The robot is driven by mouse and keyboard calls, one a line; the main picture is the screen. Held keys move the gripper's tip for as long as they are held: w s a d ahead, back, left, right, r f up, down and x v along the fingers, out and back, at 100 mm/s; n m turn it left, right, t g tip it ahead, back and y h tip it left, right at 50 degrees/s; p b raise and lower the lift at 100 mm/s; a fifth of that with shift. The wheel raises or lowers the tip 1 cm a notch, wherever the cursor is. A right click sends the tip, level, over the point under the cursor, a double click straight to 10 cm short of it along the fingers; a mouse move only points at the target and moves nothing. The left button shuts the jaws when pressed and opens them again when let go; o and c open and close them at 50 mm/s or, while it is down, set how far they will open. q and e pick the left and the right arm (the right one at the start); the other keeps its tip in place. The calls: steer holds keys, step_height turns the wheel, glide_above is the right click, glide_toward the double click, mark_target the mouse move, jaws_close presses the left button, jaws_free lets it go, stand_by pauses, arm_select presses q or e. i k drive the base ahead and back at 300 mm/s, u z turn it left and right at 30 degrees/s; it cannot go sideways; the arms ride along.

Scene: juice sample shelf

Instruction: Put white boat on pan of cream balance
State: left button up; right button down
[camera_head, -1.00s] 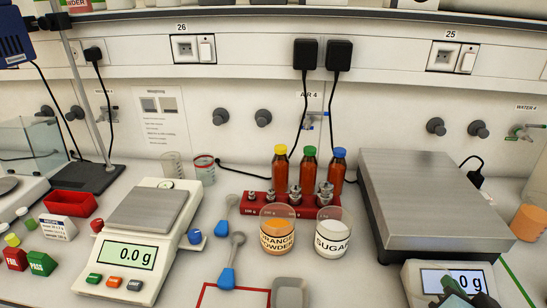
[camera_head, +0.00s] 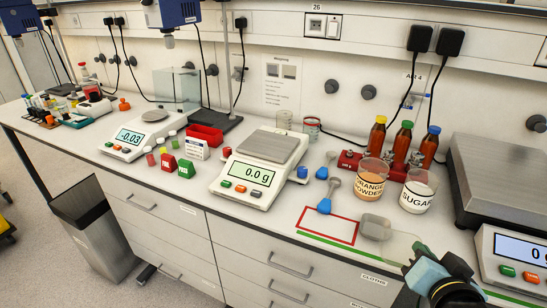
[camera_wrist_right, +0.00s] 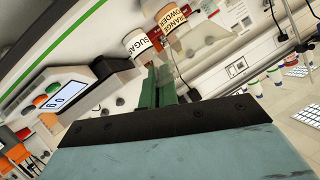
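The cream balance (camera_head: 250,183) stands mid-bench in the head view, its display reading 0.0 g. Its square metal pan (camera_head: 272,147) is bare. My right gripper (camera_head: 420,250) is low over the bench's front edge, right of the boat. Its green fingers (camera_wrist_right: 160,86) look close together in the wrist view, but their grip is unclear. My left gripper is out of view.
Orange powder (camera_head: 371,180) and sugar (camera_head: 418,190) cups stand behind the boat, before capped brown bottles. A large scale (camera_head: 508,185) is at right, another balance (camera_head: 150,133) at left.

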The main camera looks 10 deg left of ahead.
mark_target(269, 142)
steer(key=u, duration=0.35)
steer(key=k, duration=0.55)
steer(key=u, duration=1.2)
steer(key=i, duration=1.55)
steer(key=z, duration=1.1)
steer(key=i, duration=0.85)
steer(key=z, duration=0.9)
